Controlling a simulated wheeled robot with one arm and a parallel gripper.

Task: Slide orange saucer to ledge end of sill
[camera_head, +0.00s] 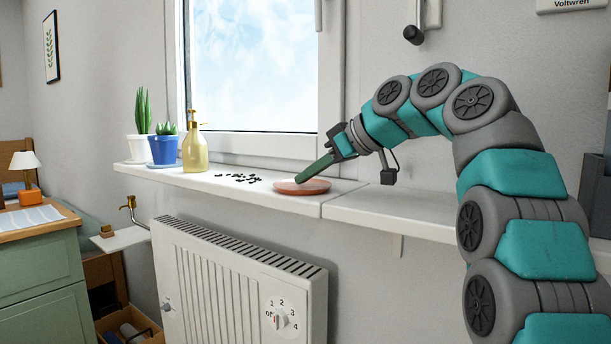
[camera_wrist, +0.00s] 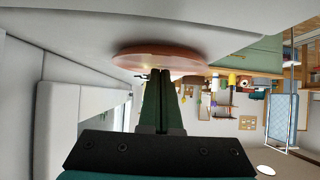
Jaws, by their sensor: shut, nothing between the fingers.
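The orange saucer (camera_head: 302,187) lies flat on the white window sill (camera_head: 215,183), near the sill's right end, just left of the seam with the lower ledge (camera_head: 395,208). In the wrist view the saucer (camera_wrist: 160,54) shows at the top centre, just beyond the fingertips. My gripper (camera_head: 299,181) is shut and empty, slanting down to the left with its fingertips at the saucer. In the wrist view the closed fingers (camera_wrist: 162,78) seem to meet the saucer's near edge; I cannot tell whether they touch it.
Dark bits (camera_head: 238,178) lie scattered on the sill left of the saucer. A yellow pump bottle (camera_head: 195,148), a blue pot (camera_head: 164,149) and a white pot (camera_head: 140,147) stand farther left. A radiator (camera_head: 235,275) is below. The ledge to the right looks clear.

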